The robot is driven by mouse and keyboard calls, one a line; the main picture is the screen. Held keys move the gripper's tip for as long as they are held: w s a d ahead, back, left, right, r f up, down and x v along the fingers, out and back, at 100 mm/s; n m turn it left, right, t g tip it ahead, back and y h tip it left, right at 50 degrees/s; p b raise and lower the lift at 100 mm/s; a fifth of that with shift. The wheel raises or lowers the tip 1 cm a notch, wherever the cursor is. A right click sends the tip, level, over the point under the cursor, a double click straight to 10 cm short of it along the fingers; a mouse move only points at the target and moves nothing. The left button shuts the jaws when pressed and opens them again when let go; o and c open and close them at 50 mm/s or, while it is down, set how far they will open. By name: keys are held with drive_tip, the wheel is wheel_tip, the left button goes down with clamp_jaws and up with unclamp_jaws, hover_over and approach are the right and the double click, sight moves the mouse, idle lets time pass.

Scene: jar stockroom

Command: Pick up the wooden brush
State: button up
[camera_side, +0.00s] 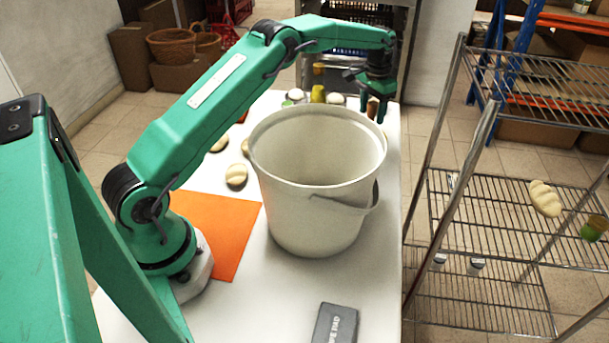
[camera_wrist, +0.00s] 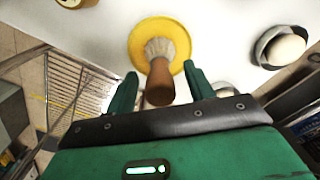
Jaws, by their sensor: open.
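The wooden brush (camera_wrist: 159,82) has a brown handle and pale bristles. In the wrist view its bristle end lies over a round yellow disc (camera_wrist: 144,28), and its handle points toward my gripper. My gripper (camera_wrist: 160,88) is open, with one green finger on each side of the handle; I cannot tell whether either touches it. In the side view my gripper (camera_side: 372,108) points down behind the bucket, at the far right of the white table. A brown bit of the brush (camera_side: 373,104) shows between the fingers; the disc is hidden there.
A large pale bucket (camera_side: 310,215) stands on the table in front of my gripper. A dark bowl with a white domed thing (camera_wrist: 266,47) is right of the brush in the wrist view. An orange mat (camera_side: 220,235) and a dark box (camera_side: 335,323) lie nearer. A wire rack (camera_side: 500,215) stands right.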

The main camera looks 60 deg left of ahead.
drive_tip(key=shift+c, duration=0.4)
clamp_jaws()
drive_tip(key=shift+r, duration=0.2)
drive_tip(key=shift+r, duration=1.3)
drive_tip(key=s+d+r, duration=0.4)
drive_tip(key=d+r, duration=0.4)
drive_tip(key=d, duration=0.3)
